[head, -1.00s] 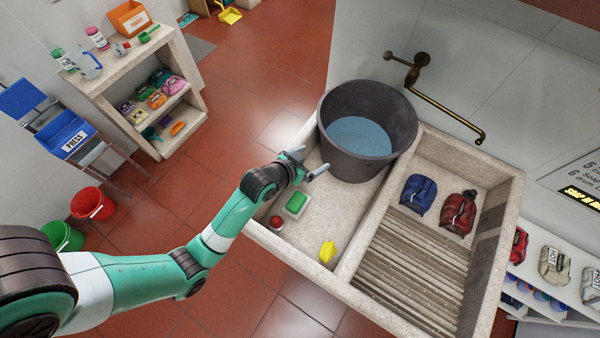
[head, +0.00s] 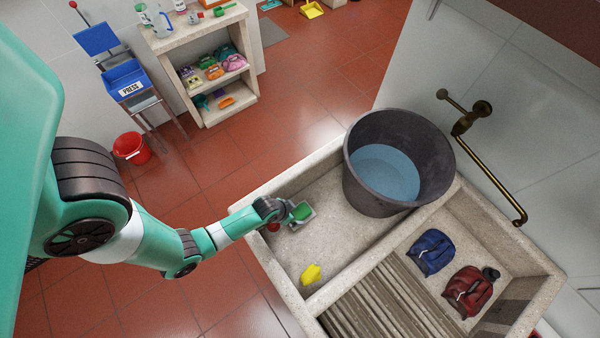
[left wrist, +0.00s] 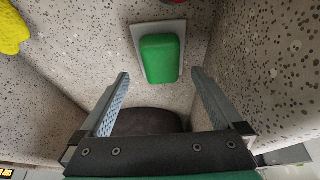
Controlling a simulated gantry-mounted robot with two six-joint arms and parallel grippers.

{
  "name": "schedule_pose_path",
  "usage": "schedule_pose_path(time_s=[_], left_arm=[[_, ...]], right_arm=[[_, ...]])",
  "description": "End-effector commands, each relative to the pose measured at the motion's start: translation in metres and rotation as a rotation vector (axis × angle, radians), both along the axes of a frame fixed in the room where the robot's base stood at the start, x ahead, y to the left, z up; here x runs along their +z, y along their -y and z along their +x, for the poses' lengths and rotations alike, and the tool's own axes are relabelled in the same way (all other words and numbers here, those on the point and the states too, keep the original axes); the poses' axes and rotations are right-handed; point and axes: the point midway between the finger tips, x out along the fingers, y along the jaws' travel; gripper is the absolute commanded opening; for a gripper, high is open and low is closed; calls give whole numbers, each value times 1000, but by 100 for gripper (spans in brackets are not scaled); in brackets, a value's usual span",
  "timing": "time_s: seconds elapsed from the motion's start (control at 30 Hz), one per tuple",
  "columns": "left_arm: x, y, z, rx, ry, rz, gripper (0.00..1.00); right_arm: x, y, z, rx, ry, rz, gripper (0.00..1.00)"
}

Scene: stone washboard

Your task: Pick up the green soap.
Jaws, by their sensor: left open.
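The green soap (head: 302,211) lies on a pale dish in the left basin of the stone sink, partly hidden by my left gripper (head: 286,209) in the head view. In the left wrist view the green soap (left wrist: 160,60) sits on its grey dish (left wrist: 143,24), just ahead of the fingertips. My left gripper (left wrist: 160,74) is open, its two fingers spread wider than the soap with nothing between them that I can see gripped. My right gripper is not in view.
A dark bucket of water (head: 399,165) stands right of the soap. A yellow item (head: 311,275) lies in the same basin, and a small red object (head: 273,226) is beside the dish. Blue (head: 431,252) and red (head: 469,291) bundles lie in the right basin.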

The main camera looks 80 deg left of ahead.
Motion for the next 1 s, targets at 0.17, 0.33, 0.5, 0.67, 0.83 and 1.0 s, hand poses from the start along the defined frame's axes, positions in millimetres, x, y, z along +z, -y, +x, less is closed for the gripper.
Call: schedule_pose_path(time_s=[0.17,0.33,0.5,0.67,0.83,1.0], left_arm=[[-7,-2,3,0,1,0,100],[-36,-9,16,0,1,0,100],[-48,-11,21,0,2,1,100],[-47,-11,21,0,2,1,100],[-47,-11,21,0,2,1,75],[-46,-11,21,0,2,1,44]], right_arm=[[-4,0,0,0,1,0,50],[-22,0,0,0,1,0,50],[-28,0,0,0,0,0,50],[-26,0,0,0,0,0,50],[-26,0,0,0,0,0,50],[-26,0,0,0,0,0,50]])
